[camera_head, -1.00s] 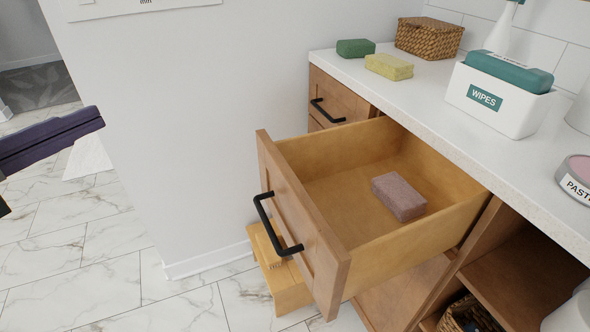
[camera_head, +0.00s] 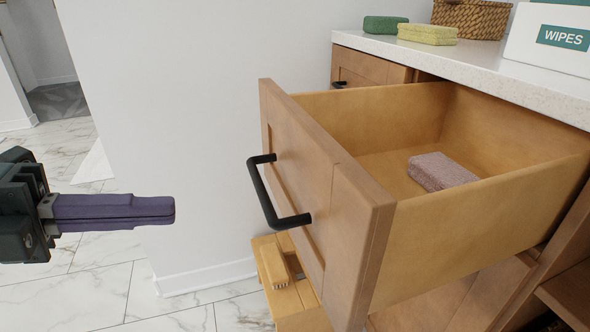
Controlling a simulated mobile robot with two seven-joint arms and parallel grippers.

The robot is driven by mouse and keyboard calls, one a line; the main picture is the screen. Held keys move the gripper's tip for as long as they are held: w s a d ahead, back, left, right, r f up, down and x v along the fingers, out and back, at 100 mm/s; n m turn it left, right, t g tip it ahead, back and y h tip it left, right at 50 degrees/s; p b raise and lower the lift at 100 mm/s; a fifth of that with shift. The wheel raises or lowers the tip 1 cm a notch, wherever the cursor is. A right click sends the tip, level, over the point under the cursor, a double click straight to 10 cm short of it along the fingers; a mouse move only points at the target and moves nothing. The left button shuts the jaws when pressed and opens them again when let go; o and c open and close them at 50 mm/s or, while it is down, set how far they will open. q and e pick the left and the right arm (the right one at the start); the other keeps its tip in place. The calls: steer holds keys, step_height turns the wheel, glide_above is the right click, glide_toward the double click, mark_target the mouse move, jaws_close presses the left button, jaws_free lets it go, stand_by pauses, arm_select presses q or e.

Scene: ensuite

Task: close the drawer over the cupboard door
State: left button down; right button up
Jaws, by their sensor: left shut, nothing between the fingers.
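The wooden drawer (camera_head: 318,190) is pulled well out from the cabinet under the white counter. Its front carries a black bar handle (camera_head: 268,199). A mauve sponge-like block (camera_head: 441,171) lies inside it. My left gripper (camera_head: 172,210) is shut and empty, with purple fingers pointing right. In the picture it is left of the handle, with a gap between them. The cupboard door under the drawer is not clearly visible. My right gripper is not in view.
On the counter (camera_head: 470,58) are a green block (camera_head: 386,25), a yellow block (camera_head: 427,34), a woven basket (camera_head: 470,18) and a wipes box (camera_head: 552,42). A wooden stool (camera_head: 290,298) with a brush (camera_head: 273,266) stands below the drawer. A white wall is behind; marble floor is free at left.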

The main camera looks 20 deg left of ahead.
arm_select(q)
steer(key=x, duration=0.8)
steer(key=shift+d+b, duration=0.15)
steer(key=shift+b, duration=0.3)
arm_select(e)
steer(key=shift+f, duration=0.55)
arm_select(q)
steer(key=shift+w, duration=0.15)
